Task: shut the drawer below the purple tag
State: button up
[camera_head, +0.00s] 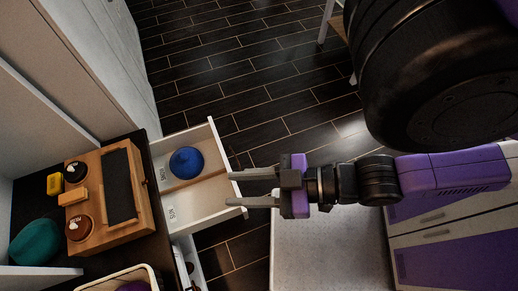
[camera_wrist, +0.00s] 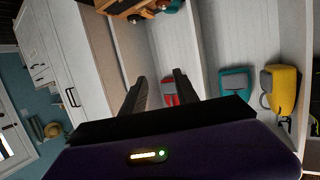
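An open white drawer (camera_head: 219,140) sticks out from the dark-topped cabinet in the head view. It holds a round blue item (camera_head: 186,162), a divider and small printed labels. A lower drawer (camera_head: 187,262) also shows partly pulled out beneath it. My gripper (camera_head: 229,189) is open and empty, with its two fingers pointing left at the upper drawer's front panel. The fingertips overlap the panel's edge in the picture; I cannot tell if they touch it. The fingers show apart in the wrist view (camera_wrist: 160,88) too. I see no purple tag; the drawer fronts face away from the head camera.
A wooden organizer (camera_head: 136,215) with a dark panel stands on the cabinet top, near a teal item (camera_head: 35,242) and a white-rimmed basket (camera_head: 95,285). Dark tiled floor (camera_head: 240,60) lies clear beyond the drawer. Red, teal and yellow bags (camera_wrist: 284,88) show in the wrist view.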

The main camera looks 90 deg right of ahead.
aim_at(190, 206)
jog(key=k+l+z, duration=0.1)
jog(key=k+l, duration=0.4)
jog(key=k, duration=0.15)
jog(key=k+l+z, duration=0.1)
jog(key=k+l, duration=0.4)
jog(key=k, duration=0.15)
jog(key=i+j+z, duration=0.2)
jog(key=i+j, duration=0.25)
